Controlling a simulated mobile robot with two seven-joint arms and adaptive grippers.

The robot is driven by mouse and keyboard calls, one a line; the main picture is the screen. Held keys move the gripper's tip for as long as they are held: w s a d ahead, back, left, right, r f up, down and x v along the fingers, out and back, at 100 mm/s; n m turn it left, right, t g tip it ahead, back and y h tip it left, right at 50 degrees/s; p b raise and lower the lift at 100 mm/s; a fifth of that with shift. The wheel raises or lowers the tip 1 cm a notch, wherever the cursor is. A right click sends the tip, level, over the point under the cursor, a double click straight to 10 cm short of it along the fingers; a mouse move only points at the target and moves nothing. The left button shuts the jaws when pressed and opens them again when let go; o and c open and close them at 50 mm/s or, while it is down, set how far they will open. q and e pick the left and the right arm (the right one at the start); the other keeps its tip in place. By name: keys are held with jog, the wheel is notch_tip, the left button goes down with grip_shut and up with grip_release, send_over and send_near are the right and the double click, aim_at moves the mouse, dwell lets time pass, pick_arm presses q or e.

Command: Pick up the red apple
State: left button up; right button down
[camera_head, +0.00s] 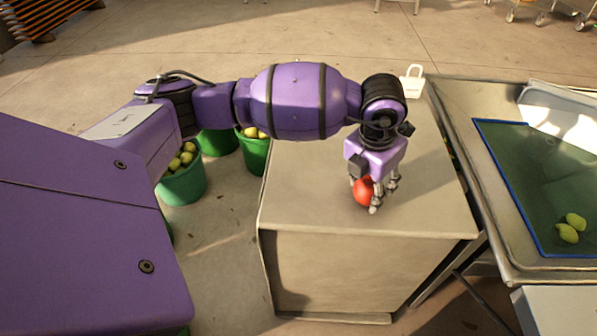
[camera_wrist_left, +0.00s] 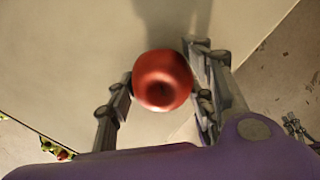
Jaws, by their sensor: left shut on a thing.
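The red apple (camera_head: 363,191) is between the fingers of my left gripper (camera_head: 376,196), over the top of the beige box-like stand. In the left wrist view the apple (camera_wrist_left: 162,80) sits with its dimpled end toward the camera. The fingers of the left gripper (camera_wrist_left: 165,90) touch it on both sides, so the gripper is shut on it. A shadow falls on the pale surface beyond it. I cannot tell whether the apple still touches the surface. My right gripper is not in view.
The stand's top (camera_head: 310,190) is otherwise bare. Green buckets of fruit (camera_head: 184,183) stand on the floor at the left. A white padlock-shaped object (camera_head: 412,82) shows behind the wrist.

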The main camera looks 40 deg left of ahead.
aim_at(372, 180)
pick_arm(q)
notch_tip(372, 180, up, 3)
jog(key=shift+w+r, duration=0.1)
jog(key=shift+w, duration=0.05)
jog(key=s+d+r, duration=0.1)
jog(key=s+r, duration=0.8)
jog(key=s, duration=0.5)
jog(key=shift+r, duration=0.4)
